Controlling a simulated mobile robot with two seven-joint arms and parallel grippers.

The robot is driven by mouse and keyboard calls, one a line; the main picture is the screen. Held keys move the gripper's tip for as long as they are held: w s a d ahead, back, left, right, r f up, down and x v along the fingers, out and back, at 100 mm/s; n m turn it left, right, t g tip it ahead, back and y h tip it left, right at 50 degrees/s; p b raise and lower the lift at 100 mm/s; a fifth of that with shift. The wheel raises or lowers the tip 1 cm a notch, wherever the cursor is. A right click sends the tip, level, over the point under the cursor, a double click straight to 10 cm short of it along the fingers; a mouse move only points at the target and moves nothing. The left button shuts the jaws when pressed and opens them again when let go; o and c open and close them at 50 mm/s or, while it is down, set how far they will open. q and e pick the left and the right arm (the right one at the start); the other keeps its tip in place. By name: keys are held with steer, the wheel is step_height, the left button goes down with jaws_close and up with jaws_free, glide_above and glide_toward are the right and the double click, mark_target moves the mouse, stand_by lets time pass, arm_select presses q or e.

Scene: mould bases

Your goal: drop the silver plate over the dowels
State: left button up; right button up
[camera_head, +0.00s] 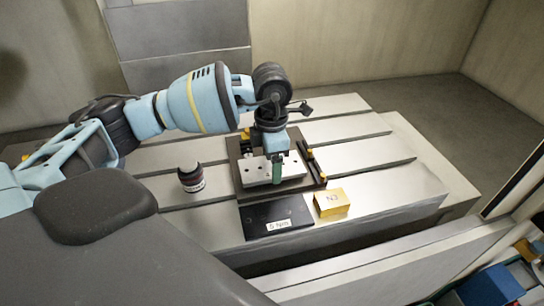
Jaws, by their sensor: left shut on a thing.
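The silver plate (257,173) is a pale metal block with small dark holes in its top. It lies over or just above a dark base (235,150) on the slotted table; I cannot tell whether it touches the base. My left gripper (277,176) points down from above and is shut on the plate, with green at its fingers. The dowels cannot be made out; the plate and gripper cover the middle of the base. My right gripper is not in view.
The slotted metal table (395,175) is clear to the right. A dark jar (191,180) stands left of the base. A black plate (262,212) with a white label and a yellow block (331,203) sit in front. A dark bar (313,165) runs along the base's right side.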

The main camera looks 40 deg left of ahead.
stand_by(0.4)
arm_select(q)
steer(key=shift+f, duration=0.4)
steer(key=shift+f, duration=0.1)
steer(key=o, duration=1.3)
steer(key=shift+o, duration=0.5)
steer(key=shift+f, duration=0.1)
